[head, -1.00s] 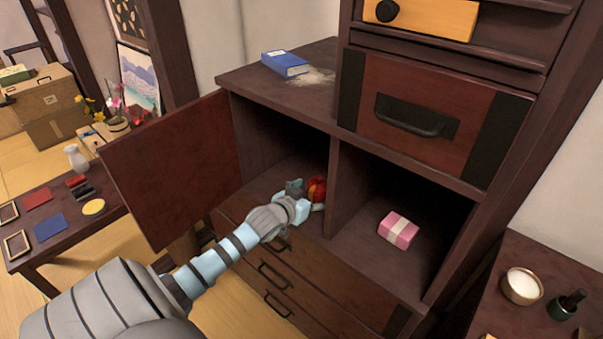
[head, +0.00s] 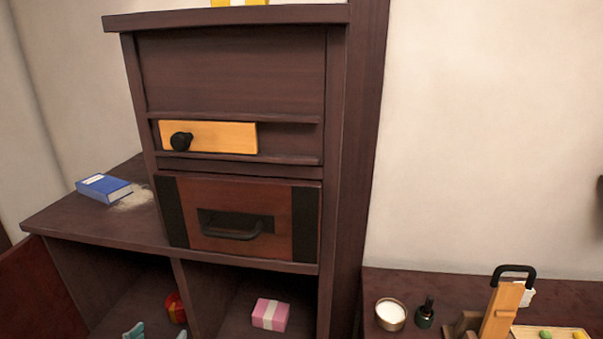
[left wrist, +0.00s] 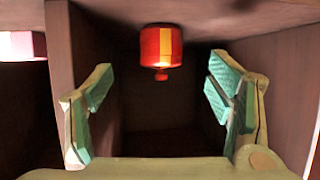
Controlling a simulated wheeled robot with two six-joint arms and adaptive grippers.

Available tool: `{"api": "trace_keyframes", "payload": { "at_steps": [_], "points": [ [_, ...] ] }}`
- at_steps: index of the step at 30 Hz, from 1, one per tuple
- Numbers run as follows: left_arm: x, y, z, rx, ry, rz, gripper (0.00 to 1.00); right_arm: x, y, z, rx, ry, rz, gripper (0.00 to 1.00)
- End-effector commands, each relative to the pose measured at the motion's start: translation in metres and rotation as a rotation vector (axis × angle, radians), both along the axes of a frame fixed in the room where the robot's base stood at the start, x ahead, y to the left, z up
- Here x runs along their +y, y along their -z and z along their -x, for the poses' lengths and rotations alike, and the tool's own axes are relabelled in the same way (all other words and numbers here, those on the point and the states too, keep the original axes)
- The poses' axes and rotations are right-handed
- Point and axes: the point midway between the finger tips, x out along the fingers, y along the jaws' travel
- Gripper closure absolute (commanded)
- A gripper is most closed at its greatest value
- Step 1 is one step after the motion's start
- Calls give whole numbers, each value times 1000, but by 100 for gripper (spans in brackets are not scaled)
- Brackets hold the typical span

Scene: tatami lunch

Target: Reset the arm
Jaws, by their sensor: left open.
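My left gripper (head: 158,334) is at the bottom edge of the head view, in front of the cabinet's left open compartment. Only its pale blue fingertips show there. In the left wrist view its two teal-padded fingers (left wrist: 163,100) are spread wide, with nothing between the pads. A red object with a yellow band (head: 175,307) sits in that compartment, just beyond the fingertips. It also shows in the left wrist view (left wrist: 161,46), where the scene appears upside down; it looks apart from both fingers. My right gripper is not in view.
A divider (head: 187,295) separates this compartment from the right one, which holds a pink box (head: 270,314). The open red door (head: 38,295) stands at left. A blue box (head: 104,188) lies on the cabinet top. A bowl (head: 390,314) and dark bottle (head: 425,314) stand at right.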

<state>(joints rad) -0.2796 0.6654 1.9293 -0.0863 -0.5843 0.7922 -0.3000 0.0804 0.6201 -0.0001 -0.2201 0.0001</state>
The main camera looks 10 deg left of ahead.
Motion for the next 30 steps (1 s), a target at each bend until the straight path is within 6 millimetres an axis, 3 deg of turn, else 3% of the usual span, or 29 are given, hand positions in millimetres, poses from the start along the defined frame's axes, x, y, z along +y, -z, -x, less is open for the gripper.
{"api": "trace_keyframes", "payload": {
  "at_steps": [5, 9, 13, 18, 25, 30],
  "points": [
    [-43, 42, 56, 222, -19, -26, 25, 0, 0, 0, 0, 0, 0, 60],
    [-83, 68, 116, 450, 14, -44, 25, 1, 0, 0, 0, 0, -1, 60],
    [-115, 77, 167, 630, 75, -43, 25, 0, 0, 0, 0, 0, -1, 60],
    [-155, 76, 230, 832, 187, -22, 25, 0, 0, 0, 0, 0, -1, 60],
    [-145, 169, 222, 891, 178, -18, 25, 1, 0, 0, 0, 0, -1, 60],
    [-138, 244, 235, 929, 167, -8, 25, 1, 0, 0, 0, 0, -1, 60]
  ]
}}
